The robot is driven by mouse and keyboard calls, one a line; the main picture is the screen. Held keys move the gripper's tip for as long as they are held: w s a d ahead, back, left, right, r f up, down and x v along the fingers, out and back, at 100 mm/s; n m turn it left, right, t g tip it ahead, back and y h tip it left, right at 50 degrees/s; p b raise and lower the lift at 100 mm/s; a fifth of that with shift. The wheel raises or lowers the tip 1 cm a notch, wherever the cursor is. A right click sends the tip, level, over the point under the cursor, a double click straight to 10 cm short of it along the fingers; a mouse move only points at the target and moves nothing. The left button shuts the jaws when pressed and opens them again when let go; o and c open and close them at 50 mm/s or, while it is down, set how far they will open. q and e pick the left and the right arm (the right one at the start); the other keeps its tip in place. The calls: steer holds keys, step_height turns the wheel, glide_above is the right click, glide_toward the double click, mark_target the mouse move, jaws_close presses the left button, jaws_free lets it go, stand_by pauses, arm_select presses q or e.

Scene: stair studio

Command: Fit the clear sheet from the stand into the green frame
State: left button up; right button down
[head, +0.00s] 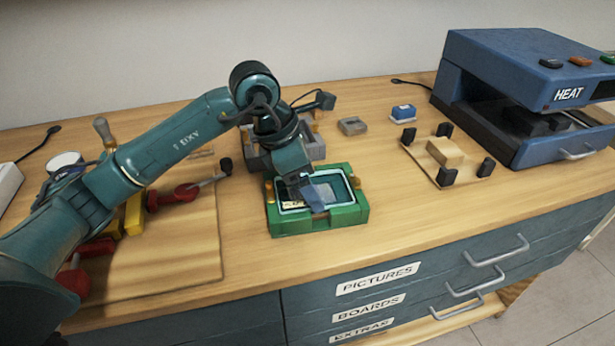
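A pale-edged rectangular outline (345,200) lies within the recess. It may be the clear sheet, but I cannot tell for sure. My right gripper is out of view.
A grey holder (316,150) stands right behind the frame, partly hidden by my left arm. A wooden board with black corner posts (447,178) and a blue HEAT press (500,95) stand to the right. Red-handled tools (175,195) lie on the left.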

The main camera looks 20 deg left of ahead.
arm_select(q)
steer(key=shift+f, duration=0.15)
stand_by(0.5)
steer(key=o, duration=1)
steer(key=shift+c, duration=0.2)
step_height(320, 180, up, 8)
steer(key=p, duration=0.4)
steer(key=shift+p, duration=0.35)
